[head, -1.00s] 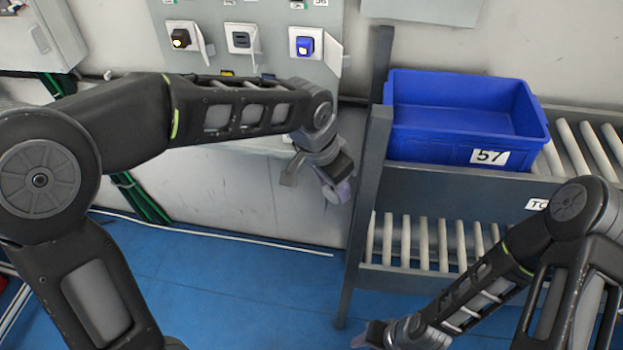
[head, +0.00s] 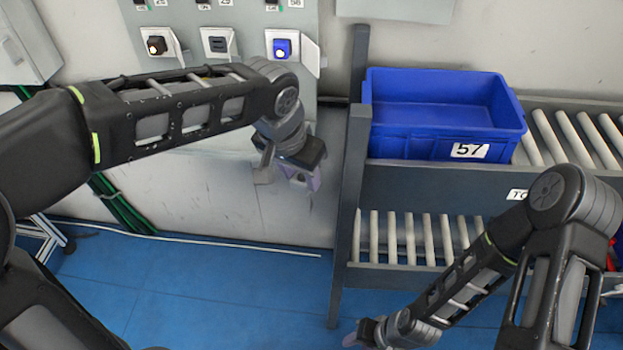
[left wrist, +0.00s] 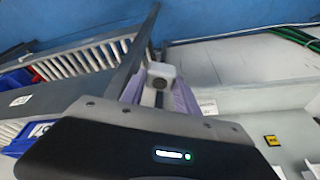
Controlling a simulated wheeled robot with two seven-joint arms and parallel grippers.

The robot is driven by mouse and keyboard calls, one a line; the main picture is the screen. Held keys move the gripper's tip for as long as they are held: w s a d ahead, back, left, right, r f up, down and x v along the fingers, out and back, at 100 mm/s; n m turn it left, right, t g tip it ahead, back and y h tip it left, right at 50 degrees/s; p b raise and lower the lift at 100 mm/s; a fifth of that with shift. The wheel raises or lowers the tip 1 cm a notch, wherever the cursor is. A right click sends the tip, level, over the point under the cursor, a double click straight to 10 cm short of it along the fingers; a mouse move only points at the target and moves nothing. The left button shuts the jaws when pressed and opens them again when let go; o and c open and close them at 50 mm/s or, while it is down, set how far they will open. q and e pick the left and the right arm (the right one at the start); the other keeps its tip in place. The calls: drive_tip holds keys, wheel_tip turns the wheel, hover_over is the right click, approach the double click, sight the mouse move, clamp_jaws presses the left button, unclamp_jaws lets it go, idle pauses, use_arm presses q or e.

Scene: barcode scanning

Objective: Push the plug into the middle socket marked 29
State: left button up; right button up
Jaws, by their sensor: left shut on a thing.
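The socket panel (head: 310,20) is on the wall at the top of the head view. The middle socket (head: 218,44) has a grey face and an opened flap; its label is cut by the frame's top edge and hard to read. My left gripper (head: 300,180) hangs below and right of the sockets, well apart from them. In the left wrist view its purple fingers (left wrist: 160,97) are shut on a pale grey plug (left wrist: 162,73) with a dark round spot. In the head view the plug is hard to make out. My right gripper (head: 358,338) is low at the bottom edge, its jaws unclear.
The left socket (head: 157,46) has a black and orange insert, the right socket (head: 283,47) a blue one. A blue crate (head: 400,145) marked 57 sits on a grey roller rack (head: 347,200) right of my left gripper. Blue floor (head: 220,285) lies open below.

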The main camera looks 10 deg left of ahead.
idle(0.4)
use_arm(q)
drive_tip(key=shift+w+d+f+m, duration=0.2)
drive_tip(key=shift+w+f+m, duration=0.15)
drive_tip(key=shift+f+m, duration=0.4)
drive_tip(key=w+d+f+m+g+h, duration=0.2)
drive_tip(key=w+d+f+m+g, duration=0.1)
drive_tip(key=f+m, duration=0.5)
drive_tip(key=shift+w+d+f+m, duration=0.2)
drive_tip(key=shift+w+d+m, duration=0.4)
drive_tip(key=shift+m, duration=0.95)
drive_tip(key=shift+a+n, duration=0.15)
drive_tip(key=shift+n, duration=0.15)
drive_tip(key=w+a+r+n+t+y, duration=0.1)
drive_tip(key=w+a+r+n, duration=0.1)
drive_tip(key=a+n, duration=0.5)
drive_tip(key=w+a+r+n+t+y, duration=0.2)
drive_tip(key=w+a+n, duration=0.1)
drive_tip(key=a+n, duration=0.5)
drive_tip(key=shift+w+a+r+n, duration=0.3)
drive_tip(key=shift+r+n, duration=0.1)
drive_tip(key=shift+n, duration=0.4)
